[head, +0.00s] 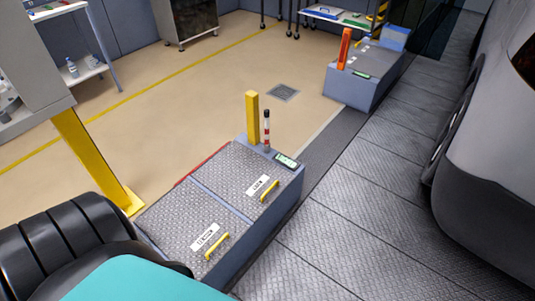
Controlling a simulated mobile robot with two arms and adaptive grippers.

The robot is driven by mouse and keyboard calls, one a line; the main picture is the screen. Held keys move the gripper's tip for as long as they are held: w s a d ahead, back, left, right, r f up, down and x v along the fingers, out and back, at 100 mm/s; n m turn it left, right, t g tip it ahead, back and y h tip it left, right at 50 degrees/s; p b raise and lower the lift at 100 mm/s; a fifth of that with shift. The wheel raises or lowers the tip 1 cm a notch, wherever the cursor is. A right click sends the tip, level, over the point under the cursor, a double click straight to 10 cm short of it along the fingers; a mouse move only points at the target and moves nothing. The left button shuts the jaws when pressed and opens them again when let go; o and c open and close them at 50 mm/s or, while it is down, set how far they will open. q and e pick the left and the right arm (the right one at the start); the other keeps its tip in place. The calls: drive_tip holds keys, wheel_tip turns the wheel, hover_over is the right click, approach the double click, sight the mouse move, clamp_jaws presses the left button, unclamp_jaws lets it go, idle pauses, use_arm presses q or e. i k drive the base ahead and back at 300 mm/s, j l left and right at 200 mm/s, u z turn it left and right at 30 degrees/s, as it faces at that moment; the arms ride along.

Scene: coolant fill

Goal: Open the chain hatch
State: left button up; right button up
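A low grey-blue box (262,222) stands in the middle foreground with two closed diamond-plate lids lying flat on its top. The nearer lid (178,221) has a white label (205,237) and a yellow bar handle (217,246). The farther lid (228,171) has a white label (257,185) and a yellow handle (269,191). The label text is too small to read surely, so I cannot tell which lid is the chain hatch. Neither of my grippers is in view.
A yellow post (252,118), a red-white striped post (266,130) and a small display (286,160) stand at the box's far end. A large pale vehicle (490,150) is at right. A yellow upright (95,160) is at left.

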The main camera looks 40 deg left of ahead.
sight(245, 179)
drive_tip(key=i+u, duration=0.4)
drive_tip(key=i+l+u, duration=0.15)
drive_tip(key=i+u, duration=0.2)
drive_tip(key=i+l+u, duration=0.25)
drive_tip(key=u, duration=0.15)
drive_tip(key=i+l+u, duration=0.35)
